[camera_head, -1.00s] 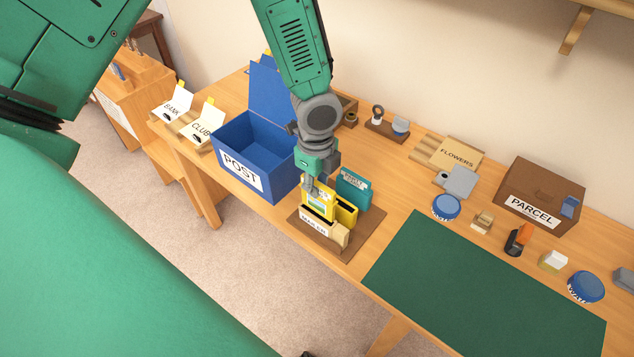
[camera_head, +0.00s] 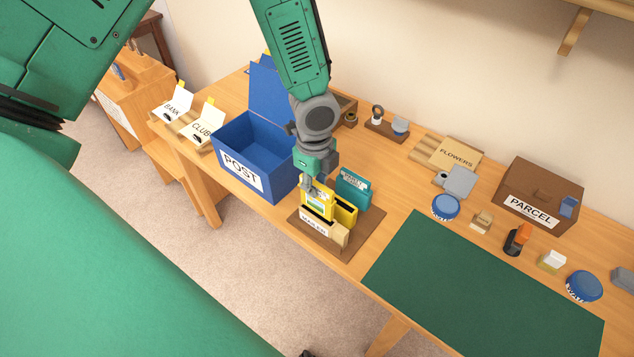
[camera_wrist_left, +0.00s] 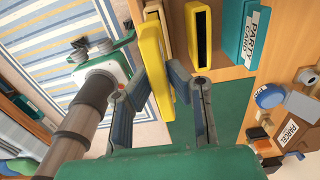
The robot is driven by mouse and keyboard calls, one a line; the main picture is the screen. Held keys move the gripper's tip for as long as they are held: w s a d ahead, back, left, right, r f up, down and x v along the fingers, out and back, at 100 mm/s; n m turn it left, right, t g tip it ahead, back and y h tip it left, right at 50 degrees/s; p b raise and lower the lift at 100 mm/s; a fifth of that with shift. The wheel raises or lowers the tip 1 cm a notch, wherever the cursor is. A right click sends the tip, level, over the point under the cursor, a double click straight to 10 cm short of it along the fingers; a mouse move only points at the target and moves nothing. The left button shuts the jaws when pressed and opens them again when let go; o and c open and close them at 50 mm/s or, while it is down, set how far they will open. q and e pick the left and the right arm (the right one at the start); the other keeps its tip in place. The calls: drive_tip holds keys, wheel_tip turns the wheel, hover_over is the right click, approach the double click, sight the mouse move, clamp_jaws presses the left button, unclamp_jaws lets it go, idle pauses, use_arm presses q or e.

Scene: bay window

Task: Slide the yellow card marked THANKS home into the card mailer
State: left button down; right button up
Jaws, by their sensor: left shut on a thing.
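My left gripper (camera_head: 311,186) is shut on the upper edge of the yellow card (camera_head: 321,199). In the left wrist view, the gripper (camera_wrist_left: 168,88) has its fingers on both sides of the yellow card (camera_wrist_left: 151,62). The card stands at the card mailer (camera_head: 314,229), a low holder with a white MAILER label on the brown mat. The card's lower part is hidden behind the mailer's front, so its depth cannot be told. The THANKS marking is not readable. My right gripper (camera_wrist_left: 100,47) seems to show at the left wrist view's left; its jaw state is unclear.
A yellow open-topped sleeve (camera_head: 347,213) and a teal PARTY holder (camera_head: 353,189) stand close right of the card. The blue POST box (camera_head: 242,173) is close on the left. The brown mat (camera_head: 364,236) has bare room at right. A green mat (camera_head: 485,290) lies clear.

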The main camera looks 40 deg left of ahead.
sight(314, 209)
use_arm(q)
drive_tip(key=shift+a+f, duration=0.1)
drive_tip(key=shift+a, duration=0.45)
drive_tip(key=shift+d, duration=0.35)
drive_tip(key=shift+d+f, duration=0.15)
drive_tip(key=shift+f, duration=0.15)
use_arm(e)
drive_tip(key=shift+a, duration=0.1)
use_arm(q)
drive_tip(key=shift+a+f+b, duration=0.3)
drive_tip(key=shift+a+f, duration=0.05)
drive_tip(key=shift+f, duration=0.35)
use_arm(e)
drive_tip(key=shift+a+f, duration=0.2)
drive_tip(key=shift+a, duration=0.15)
use_arm(q)
drive_tip(key=shift+d+f+b, duration=0.25)
drive_tip(key=shift+f+b, duration=0.05)
drive_tip(key=shift+f, duration=0.05)
use_arm(e)
drive_tip(key=shift+d+f, duration=0.2)
drive_tip(key=shift+f, duration=0.1)
use_arm(q)
drive_tip(key=shift+f, duration=0.2)
use_arm(e)
drive_tip(key=shift+f, duration=0.1)
